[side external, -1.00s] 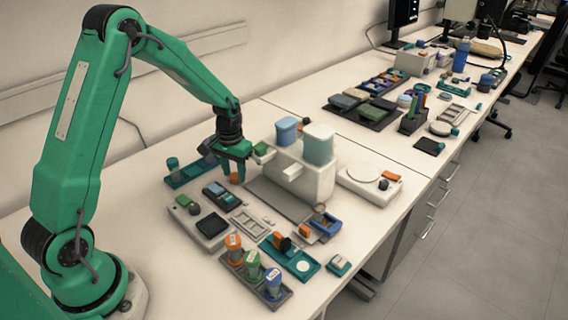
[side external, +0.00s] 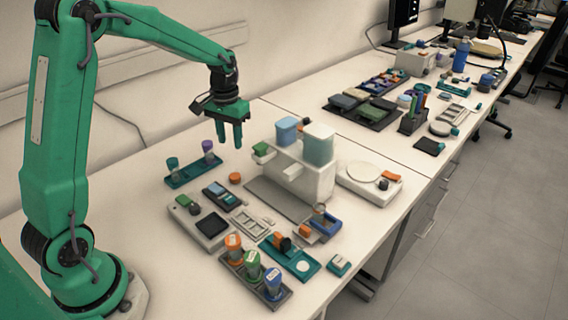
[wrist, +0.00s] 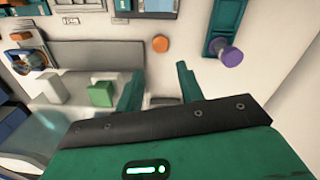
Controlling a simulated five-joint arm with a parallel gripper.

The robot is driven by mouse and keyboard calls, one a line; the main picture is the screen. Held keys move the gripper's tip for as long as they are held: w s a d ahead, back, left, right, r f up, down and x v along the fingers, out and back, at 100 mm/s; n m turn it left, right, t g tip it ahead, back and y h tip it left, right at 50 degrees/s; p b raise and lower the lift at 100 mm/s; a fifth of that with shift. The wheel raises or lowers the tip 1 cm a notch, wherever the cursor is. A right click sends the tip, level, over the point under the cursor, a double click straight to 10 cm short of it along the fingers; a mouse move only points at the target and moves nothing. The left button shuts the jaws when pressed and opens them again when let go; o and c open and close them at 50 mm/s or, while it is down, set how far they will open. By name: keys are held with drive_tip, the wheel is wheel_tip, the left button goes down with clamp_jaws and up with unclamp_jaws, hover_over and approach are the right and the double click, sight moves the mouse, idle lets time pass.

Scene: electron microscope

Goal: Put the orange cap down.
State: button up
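The orange cap (side external: 235,178) lies flat on the white bench, between the teal vial rack and the grey plate in front of the white instrument. It also shows in the wrist view (wrist: 160,44) as a small orange disc, beyond my fingertips. My gripper (side external: 230,146) hangs above the bench, higher than the cap and apart from it. In the wrist view its two green fingers (wrist: 158,82) are spread with nothing between them.
A teal rack (side external: 193,173) with a purple-capped vial (side external: 208,148) and a green-capped vial stands left of the cap. A white instrument (side external: 303,170) with two containers stands to the right. Bare bench surrounds the cap.

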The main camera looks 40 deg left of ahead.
drive_tip(key=shift+r, duration=0.1)
idle(0.5)
drive_tip(key=s+d+r+m+t, duration=0.1)
drive_tip(key=s+d+r, duration=0.4)
drive_tip(key=s, duration=0.5)
drive_tip(key=s+d+r+m+t, duration=0.1)
drive_tip(key=s+d+r+t, duration=0.3)
drive_tip(key=s, duration=0.6)
wheel_tip(320, 180, up, 3)
drive_tip(key=shift+s+d+r+m, duration=0.15)
drive_tip(key=shift+d+m, duration=0.25)
drive_tip(key=shift+d, duration=0.7)
drive_tip(key=shift+o, duration=0.4)
drive_tip(key=shift+s+d+f+t, duration=0.15)
drive_tip(key=shift+s+f+t, duration=0.15)
drive_tip(key=shift+s, duration=0.25)
drive_tip(key=shift+r, duration=0.1)
